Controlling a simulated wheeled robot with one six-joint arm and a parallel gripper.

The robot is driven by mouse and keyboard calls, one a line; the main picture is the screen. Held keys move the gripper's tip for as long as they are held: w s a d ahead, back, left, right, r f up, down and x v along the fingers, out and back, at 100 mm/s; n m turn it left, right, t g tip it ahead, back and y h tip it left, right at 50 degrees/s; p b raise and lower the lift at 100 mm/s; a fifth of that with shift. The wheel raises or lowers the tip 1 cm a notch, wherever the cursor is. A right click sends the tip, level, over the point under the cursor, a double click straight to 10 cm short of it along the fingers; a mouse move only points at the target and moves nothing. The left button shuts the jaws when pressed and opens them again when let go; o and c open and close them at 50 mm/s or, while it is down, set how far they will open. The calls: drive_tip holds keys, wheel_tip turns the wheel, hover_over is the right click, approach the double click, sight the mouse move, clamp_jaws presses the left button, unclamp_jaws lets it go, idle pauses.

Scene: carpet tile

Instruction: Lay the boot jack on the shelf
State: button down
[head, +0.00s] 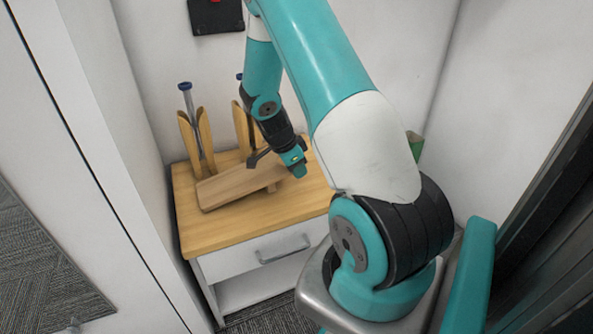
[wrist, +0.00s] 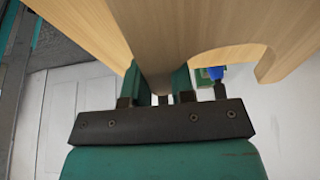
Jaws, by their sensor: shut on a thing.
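The boot jack (head: 235,187) is a flat wooden board with a small block under its right part. It is at or just above the wooden top of the cabinet, slightly tilted; I cannot tell whether it touches. My gripper (head: 296,168) is at its right end. In the wrist view my gripper (wrist: 160,82) is shut on a wooden part of the boot jack (wrist: 160,22), which fills the upper picture and has a curved cutout. The white cabinet has a wooden top (head: 225,232), a drawer, and an open shelf space (head: 255,291) below.
Two upright wooden forked pieces with blue-capped metal rods (head: 187,100) stand at the back of the cabinet top. A green item (head: 415,145) shows behind my arm. White walls close in left, back and right. The front strip of the top is clear.

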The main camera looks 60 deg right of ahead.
drive_tip(key=c, duration=1)
unclamp_jaws()
drive_tip(key=shift+o, duration=0.2)
